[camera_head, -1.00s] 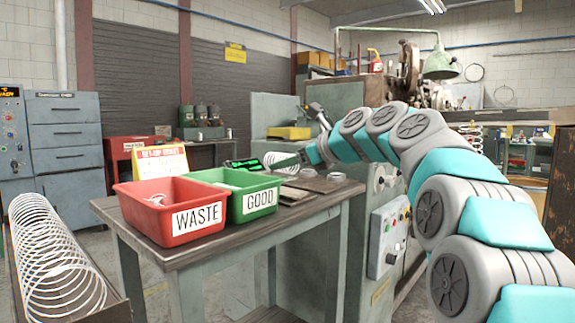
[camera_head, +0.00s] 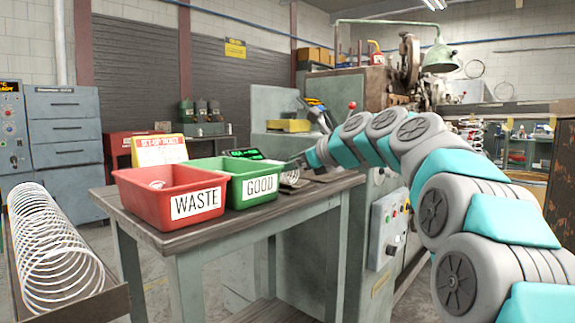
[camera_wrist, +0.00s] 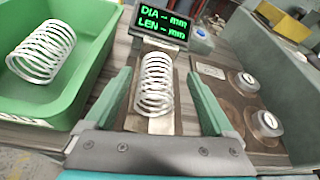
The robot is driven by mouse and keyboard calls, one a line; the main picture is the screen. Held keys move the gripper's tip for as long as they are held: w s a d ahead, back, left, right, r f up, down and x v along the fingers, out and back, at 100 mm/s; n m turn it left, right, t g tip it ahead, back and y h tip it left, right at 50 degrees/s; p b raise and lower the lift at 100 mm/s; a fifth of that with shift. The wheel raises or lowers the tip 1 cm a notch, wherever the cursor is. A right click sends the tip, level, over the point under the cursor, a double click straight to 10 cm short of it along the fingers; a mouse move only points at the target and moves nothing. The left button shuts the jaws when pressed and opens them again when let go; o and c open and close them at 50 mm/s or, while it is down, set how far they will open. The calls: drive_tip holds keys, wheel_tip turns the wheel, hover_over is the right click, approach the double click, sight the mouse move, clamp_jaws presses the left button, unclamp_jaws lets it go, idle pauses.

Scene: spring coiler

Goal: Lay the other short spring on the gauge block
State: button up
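A short white wire spring (camera_wrist: 155,85) lies on its side on the gauge block's flat plate (camera_wrist: 160,125), below the green-lit display (camera_wrist: 163,22). The display shows "DIA – mm" and "LEN – mm" with dashes for values. My gripper (camera_wrist: 163,85) is open, its two green fingers on either side of the spring with a gap to each. In the head view the spring (camera_head: 290,177) shows just under my gripper (camera_head: 298,160). Another short spring (camera_wrist: 42,52) lies in the green GOOD bin (camera_head: 252,196).
The red WASTE bin (camera_head: 165,212) stands left of the GOOD bin on the table (camera_head: 275,222), with a ring-like piece inside. Right of the gauge are two round metal pieces (camera_wrist: 247,82) on a dark plate. A long coil (camera_head: 50,250) lies in a trough at far left.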

drive_tip(key=shift+o, duration=0.2)
drive_tip(key=v, duration=0.7)
drive_tip(key=shift+s+d+r+p, duration=0.1)
drive_tip(key=shift+d+r+p, duration=0.05)
drive_tip(key=shift+p, duration=0.2)
drive_tip(key=shift+s+d, duration=0.15)
drive_tip(key=shift+s, duration=0.05)
